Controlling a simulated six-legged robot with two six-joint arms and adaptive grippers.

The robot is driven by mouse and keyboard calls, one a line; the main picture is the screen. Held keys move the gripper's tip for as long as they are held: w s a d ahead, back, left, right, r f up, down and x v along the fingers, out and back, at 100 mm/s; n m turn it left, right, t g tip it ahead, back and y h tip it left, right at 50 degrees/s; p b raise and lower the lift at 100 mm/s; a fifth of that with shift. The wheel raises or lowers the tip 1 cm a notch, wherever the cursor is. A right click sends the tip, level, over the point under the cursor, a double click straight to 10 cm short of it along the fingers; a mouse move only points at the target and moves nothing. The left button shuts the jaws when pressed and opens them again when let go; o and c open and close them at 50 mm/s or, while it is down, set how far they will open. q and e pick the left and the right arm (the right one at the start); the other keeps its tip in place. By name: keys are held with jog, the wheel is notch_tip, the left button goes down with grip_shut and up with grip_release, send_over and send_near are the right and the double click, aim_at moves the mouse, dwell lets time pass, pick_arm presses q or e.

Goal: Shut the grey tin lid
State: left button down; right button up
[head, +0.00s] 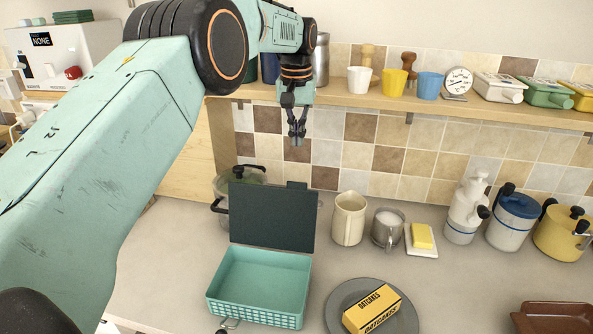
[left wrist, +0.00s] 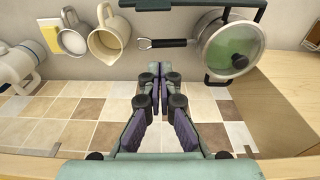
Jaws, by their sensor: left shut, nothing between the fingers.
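The tin is a teal box (head: 258,287) on the counter at the lower middle of the head view. Its dark grey lid (head: 272,217) stands open, upright at the box's back edge. The box looks empty. A dark edge, apparently the lid's (left wrist: 190,4), shows at the top of the left wrist view. My left gripper (head: 297,138) is shut and empty, pointing down above and behind the lid in the picture, apart from it. Its closed fingers also show in the left wrist view (left wrist: 160,70). My right gripper is not in view.
A glass-lidded pot (left wrist: 228,50) stands behind the tin. A grey plate (head: 336,308) with a yellow box (head: 372,310) is right of the tin. A shelf (head: 430,105) runs above.

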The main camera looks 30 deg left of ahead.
pick_arm(q)
notch_tip(320, 180, down, 10)
jog(key=p, duration=0.2)
jog(key=s, duration=0.1)
jog(key=s+d+r+p, duration=0.1)
jog(key=s, duration=0.1)
jog(key=shift+s+d+r, duration=0.1)
jog(key=shift+r, duration=0.1)
dwell(0.4)
jog(key=shift+w+d, duration=0.1)
jog(key=shift+w, duration=0.1)
jog(key=shift+f, duration=0.15)
